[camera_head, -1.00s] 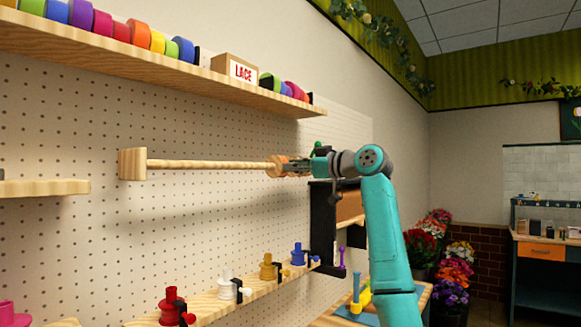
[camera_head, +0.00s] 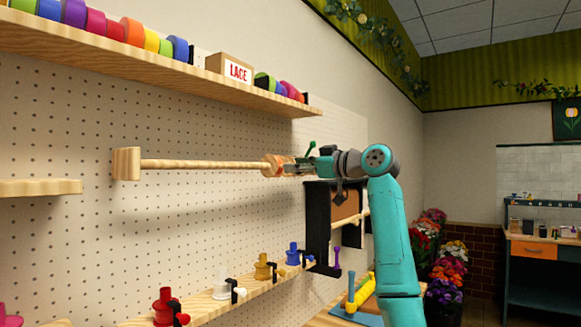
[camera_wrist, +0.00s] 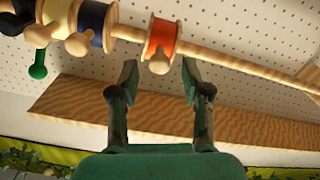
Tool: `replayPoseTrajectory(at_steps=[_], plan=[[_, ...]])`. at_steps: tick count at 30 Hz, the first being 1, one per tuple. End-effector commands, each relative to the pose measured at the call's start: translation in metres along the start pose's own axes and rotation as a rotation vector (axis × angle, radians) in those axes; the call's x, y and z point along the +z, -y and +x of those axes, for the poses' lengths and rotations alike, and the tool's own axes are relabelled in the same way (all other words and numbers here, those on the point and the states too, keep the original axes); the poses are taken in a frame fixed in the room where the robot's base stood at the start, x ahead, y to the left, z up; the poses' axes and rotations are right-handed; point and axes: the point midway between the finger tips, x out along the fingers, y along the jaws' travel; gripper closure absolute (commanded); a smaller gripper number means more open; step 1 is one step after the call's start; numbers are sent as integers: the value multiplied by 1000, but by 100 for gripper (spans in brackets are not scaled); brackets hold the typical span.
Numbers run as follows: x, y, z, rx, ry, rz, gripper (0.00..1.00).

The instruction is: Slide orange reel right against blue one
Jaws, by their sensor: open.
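The orange reel (camera_wrist: 162,38), with pale wooden flanges and a round wooden knob, sits on a wooden rod (camera_wrist: 235,62). The dark blue reel (camera_wrist: 96,24) is on the same rod, to its left in the wrist view, with a short bare stretch of rod between them. My gripper (camera_wrist: 160,75) is open, its fingertips on either side of the orange reel's knob, and I cannot tell whether they touch it. In the head view my gripper (camera_head: 300,166) is at the rod's right part and hides most of the reels there.
A yellow reel (camera_wrist: 57,14) lies beyond the blue one. A lower shelf (camera_head: 212,304) holds several coloured spools. The pegboard (camera_head: 80,130) is close behind the rod.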

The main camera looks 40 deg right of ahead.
Motion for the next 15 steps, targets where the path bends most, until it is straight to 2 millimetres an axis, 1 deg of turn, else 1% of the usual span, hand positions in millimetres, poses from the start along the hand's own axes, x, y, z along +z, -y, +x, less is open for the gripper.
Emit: replayPoseTrajectory(at_steps=[1,3,9,15], plan=[[1,-1,-11,4,0,-2,52],[1,-1,-26,3,0,-1,52],[1,-1,-63,3,0,-1,52],[1,0,-85,1,0,0,52]])
